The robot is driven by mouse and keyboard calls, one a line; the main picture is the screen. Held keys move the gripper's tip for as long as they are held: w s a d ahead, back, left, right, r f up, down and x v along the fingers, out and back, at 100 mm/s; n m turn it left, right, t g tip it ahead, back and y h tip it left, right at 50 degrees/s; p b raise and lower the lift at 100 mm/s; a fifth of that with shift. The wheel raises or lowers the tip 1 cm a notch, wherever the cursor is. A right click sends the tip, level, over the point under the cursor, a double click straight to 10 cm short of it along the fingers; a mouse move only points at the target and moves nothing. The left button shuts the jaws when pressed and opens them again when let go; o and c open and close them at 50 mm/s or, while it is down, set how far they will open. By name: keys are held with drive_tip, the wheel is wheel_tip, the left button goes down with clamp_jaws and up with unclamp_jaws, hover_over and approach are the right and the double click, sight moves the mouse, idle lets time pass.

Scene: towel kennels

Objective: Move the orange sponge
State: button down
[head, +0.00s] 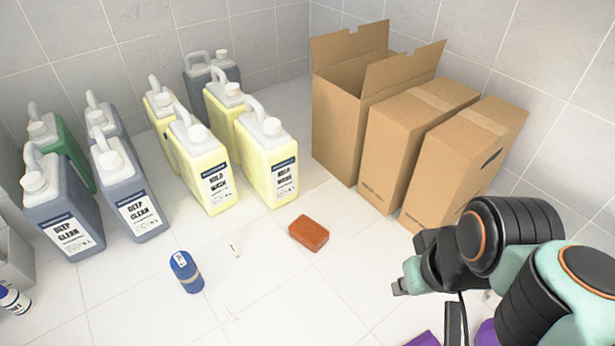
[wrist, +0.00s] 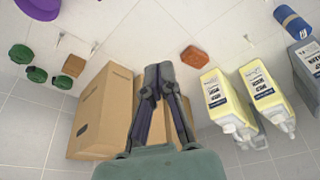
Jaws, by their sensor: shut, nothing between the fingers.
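The orange sponge (head: 309,233) is a reddish-orange block lying flat on the white tiled floor, in front of the cardboard boxes. It also shows in the wrist view (wrist: 194,57), just right of my fingertips. My gripper (wrist: 158,73) has its fingers together with nothing between them, pointing over the floor near the boxes. It is apart from the sponge. In the head view my arm reaches in from the lower right, and the gripper is to the right of the sponge.
Yellow jugs (head: 268,165) and grey jugs (head: 128,195) stand behind and left. Cardboard boxes (head: 408,140) stand at the back right. A blue cylinder (head: 186,272) is left of the sponge. Green rolls (wrist: 37,75) and a brown block (wrist: 74,65) show in the wrist view. Floor around the sponge is clear.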

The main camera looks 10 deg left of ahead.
drive_tip(key=w+a+r+n+t, duration=0.2)
drive_tip(key=w+r, duration=0.4)
drive_tip(key=w, duration=0.6)
drive_tip(key=n+t+y, duration=0.1)
drive_tip(key=n+y, duration=0.1)
hover_over(309, 233)
drive_tip(key=d, duration=0.6)
drive_tip(key=f, duration=0.2)
drive_tip(key=w+a+f+n, duration=0.1)
drive_tip(key=w+a+f, duration=0.5)
drive_tip(key=w+f, duration=0.15)
drive_tip(key=a+f+g, duration=0.1)
drive_tip(key=a+f, duration=0.1)
drive_tip(key=f, duration=0.6)
drive_tip(key=a+f+g, duration=0.1)
drive_tip(key=a+f, duration=0.2)
drive_tip(key=f, duration=0.6)
drive_tip(key=a+f+n+g, duration=0.1)
drive_tip(key=a+f, duration=0.1)
drive_tip(key=f, duration=0.6)
drive_tip(key=shift+a+f+g, duration=0.15)
drive_tip(key=shift+a+g, duration=0.15)
drive_tip(key=shift+s+d, duration=1.35)
